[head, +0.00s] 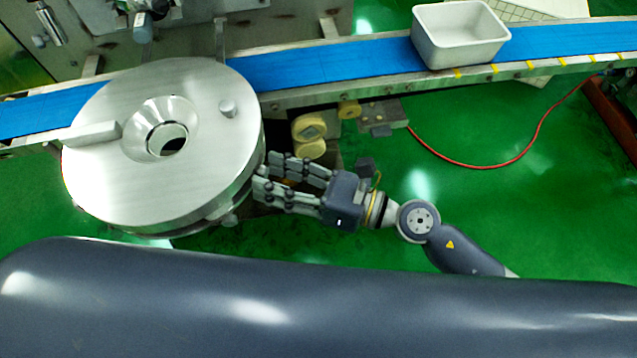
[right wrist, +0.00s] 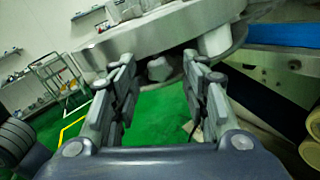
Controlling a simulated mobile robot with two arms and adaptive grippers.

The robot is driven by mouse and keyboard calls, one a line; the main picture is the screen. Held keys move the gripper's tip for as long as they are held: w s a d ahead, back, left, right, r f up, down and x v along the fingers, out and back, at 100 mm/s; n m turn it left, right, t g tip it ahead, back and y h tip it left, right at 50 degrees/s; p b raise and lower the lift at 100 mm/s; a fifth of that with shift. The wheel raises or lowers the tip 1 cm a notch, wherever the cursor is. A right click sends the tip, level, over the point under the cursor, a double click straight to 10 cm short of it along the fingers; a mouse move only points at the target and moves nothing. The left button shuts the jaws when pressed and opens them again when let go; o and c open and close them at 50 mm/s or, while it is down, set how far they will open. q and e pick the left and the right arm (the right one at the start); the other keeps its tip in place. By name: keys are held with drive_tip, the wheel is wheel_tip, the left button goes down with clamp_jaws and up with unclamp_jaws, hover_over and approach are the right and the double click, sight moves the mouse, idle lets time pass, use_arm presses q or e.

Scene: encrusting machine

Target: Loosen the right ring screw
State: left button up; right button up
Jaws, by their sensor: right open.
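The round steel machine head (head: 95,185) is at the left of the head view, a wide disc with a central funnel. In the right wrist view, its rim (right wrist: 135,38) overhangs my right gripper (right wrist: 157,70). A pale knob-like screw (right wrist: 159,69) shows under the rim, between the two fingers in the picture; contact cannot be told. A thicker pale post (right wrist: 215,42) is to its right. In the head view, my right gripper (head: 264,174) is open at the disc's right edge, its tips partly hidden there. My left gripper is not in view.
A blue conveyor belt (head: 335,63) runs behind the disc, with a white bin (head: 460,50) on it. Yellowish rollers (head: 309,128) stand close behind my right fingers. A red cable (head: 480,165) lies on the green floor. A wheeled rack (right wrist: 58,78) is farther off.

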drive_tip(key=v, duration=1.2)
drive_tip(key=shift+f, duration=0.1)
